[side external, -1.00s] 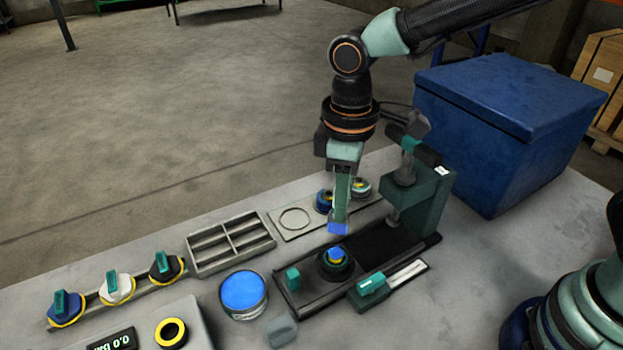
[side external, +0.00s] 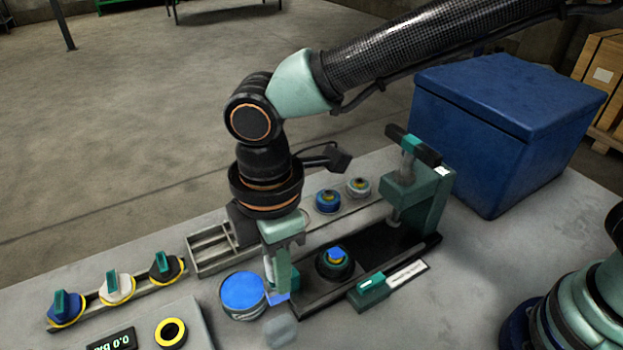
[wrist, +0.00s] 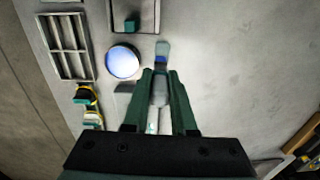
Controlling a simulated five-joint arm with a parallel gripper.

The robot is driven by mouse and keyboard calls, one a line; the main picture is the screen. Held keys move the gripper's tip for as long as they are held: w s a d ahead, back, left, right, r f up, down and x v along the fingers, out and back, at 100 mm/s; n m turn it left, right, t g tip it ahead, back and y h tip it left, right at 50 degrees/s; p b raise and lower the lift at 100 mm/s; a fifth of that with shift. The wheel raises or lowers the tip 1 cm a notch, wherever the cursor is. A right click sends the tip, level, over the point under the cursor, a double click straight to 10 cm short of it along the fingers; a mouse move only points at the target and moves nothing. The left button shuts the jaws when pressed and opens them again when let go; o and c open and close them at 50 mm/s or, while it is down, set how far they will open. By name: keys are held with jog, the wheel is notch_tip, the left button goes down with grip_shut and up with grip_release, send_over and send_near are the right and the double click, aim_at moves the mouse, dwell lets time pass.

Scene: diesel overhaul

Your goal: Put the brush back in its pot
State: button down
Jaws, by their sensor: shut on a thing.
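My gripper (side external: 281,272) is shut on the brush, which points down with its blue tip (side external: 277,298) low. In the wrist view my gripper (wrist: 161,76) has the brush's pale grey handle (wrist: 159,92) between its green fingers, and the blue tip (wrist: 160,61) shows past them. The pot (side external: 243,303) is a round tin with a label and a bright blue top surface. It stands just left of the brush, and the brush is outside it. The pot (wrist: 122,62) also shows left of the brush in the wrist view.
A grey block (side external: 281,331) lies just in front of the brush tip. Right of the brush, a black round part (side external: 334,264) with blue on top sits on a dark fixture (side external: 310,296). A divided tray (side external: 205,252) stands behind the pot. Several knobs (side external: 117,287) stand left.

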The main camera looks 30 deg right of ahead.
aim_at(278, 302)
jog(key=shift+s+a+f, duration=0.15)
jog(key=shift+s+a, duration=0.05)
jog(key=shift+a, duration=0.15)
jog(key=shift+f, duration=3.1)
jog(key=shift+f, duration=0.1)
jog(key=shift+f, duration=0.35)
jog(key=shift+f, duration=1.8)
jog(key=shift+c, duration=2.1)
grip_release()
